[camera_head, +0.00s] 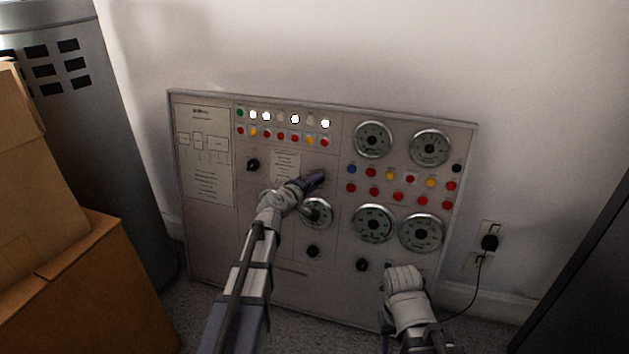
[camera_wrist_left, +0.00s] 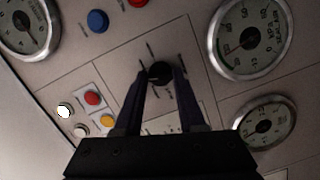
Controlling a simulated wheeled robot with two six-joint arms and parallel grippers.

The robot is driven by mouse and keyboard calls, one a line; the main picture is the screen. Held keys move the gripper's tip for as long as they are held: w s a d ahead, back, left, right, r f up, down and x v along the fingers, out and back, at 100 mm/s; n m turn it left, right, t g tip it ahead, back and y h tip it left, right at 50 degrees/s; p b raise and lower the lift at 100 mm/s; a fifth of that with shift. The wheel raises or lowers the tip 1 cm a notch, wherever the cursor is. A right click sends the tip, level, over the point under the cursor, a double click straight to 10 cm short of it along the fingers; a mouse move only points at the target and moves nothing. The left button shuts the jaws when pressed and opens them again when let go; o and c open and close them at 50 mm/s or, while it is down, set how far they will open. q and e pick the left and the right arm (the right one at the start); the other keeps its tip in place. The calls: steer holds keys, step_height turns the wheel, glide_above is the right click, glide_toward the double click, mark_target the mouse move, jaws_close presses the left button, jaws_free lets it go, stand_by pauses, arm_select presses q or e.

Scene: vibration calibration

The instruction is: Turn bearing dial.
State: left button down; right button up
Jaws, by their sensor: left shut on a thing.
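The control panel (camera_head: 215,235) leans upright against the wall. My left gripper (camera_head: 317,178) reaches the middle of the panel, above a round gauge (camera_head: 318,213). In the left wrist view its two dark fingers (camera_wrist_left: 160,80) are shut on a black dial knob (camera_wrist_left: 160,71), one finger on each side. Small labels around this knob are too small to read. In the head view the gripper hides the knob. My right wrist (camera_head: 405,290) is low in front of the panel's lower right; its fingers are mostly hidden.
Other black knobs sit at upper left (camera_head: 252,165), lower middle (camera_head: 313,251) and lower right (camera_head: 362,265). Several gauges (camera_head: 373,140) and coloured buttons (camera_head: 411,179) fill the right side. Cardboard boxes (camera_head: 90,290) stand at left. A plug and cord (camera_head: 490,242) are at right.

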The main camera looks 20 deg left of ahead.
arm_select(q)
steer(key=m+y+p, duration=0.1)
steer(key=m, duration=0.4)
steer(key=m+g+y+p, duration=0.1)
steer(key=m, duration=0.3)
steer(key=shift+d+m+p, duration=0.15)
steer(key=shift+m+p, duration=0.15)
steer(key=shift+m, duration=0.1)
steer(key=shift+s+m+y, duration=0.1)
steer(key=shift+m+y, duration=0.4)
steer(key=shift+m, duration=0.8)
steer(key=c, duration=0.5)
jaws_free()
